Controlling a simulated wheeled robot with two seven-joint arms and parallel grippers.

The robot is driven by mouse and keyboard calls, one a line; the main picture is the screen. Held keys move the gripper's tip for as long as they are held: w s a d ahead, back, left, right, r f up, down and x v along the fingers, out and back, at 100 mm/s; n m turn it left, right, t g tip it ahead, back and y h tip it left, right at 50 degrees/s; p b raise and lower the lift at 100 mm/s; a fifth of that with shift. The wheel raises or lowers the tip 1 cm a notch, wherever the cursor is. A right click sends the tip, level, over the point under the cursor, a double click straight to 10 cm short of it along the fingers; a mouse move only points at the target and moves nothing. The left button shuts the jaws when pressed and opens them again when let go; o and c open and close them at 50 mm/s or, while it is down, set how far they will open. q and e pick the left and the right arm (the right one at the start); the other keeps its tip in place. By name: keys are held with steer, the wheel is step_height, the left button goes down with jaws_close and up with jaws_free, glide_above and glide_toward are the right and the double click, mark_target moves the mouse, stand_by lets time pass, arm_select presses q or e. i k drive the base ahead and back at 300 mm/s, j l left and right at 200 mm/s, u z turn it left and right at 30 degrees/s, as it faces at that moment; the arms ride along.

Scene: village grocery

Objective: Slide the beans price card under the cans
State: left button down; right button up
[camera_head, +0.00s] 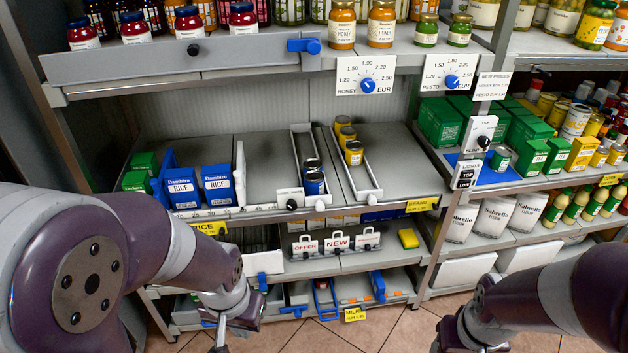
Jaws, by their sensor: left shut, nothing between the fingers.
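The yellow beans price card (422,204) sits on the front edge of the middle shelf, right of the can trays. Several yellow cans (354,153) stand in the right-hand tray (374,188), toward its left and back. Blue cans (314,181) stand at the front of the tray to the left. My left gripper (219,345) is shut and empty at the bottom of the picture, low in front of the shelves and well away from the card. My right wrist (470,328) is at the bottom right; its fingers are not clear.
Blue rice packs (217,185) and a yellow rice card (209,228) are to the left. Offer and new signs (337,243) and a yellow sponge-like block (408,238) are on the lower shelf. Price dials (366,86) hang above. The front of the right-hand can tray looks bare.

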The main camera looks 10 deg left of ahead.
mark_target(413, 205)
steer(key=i+l+z, duration=0.1)
steer(key=i+z, duration=0.2)
steer(key=i, duration=0.15)
steer(key=i+z, duration=0.3)
steer(key=i, duration=0.15)
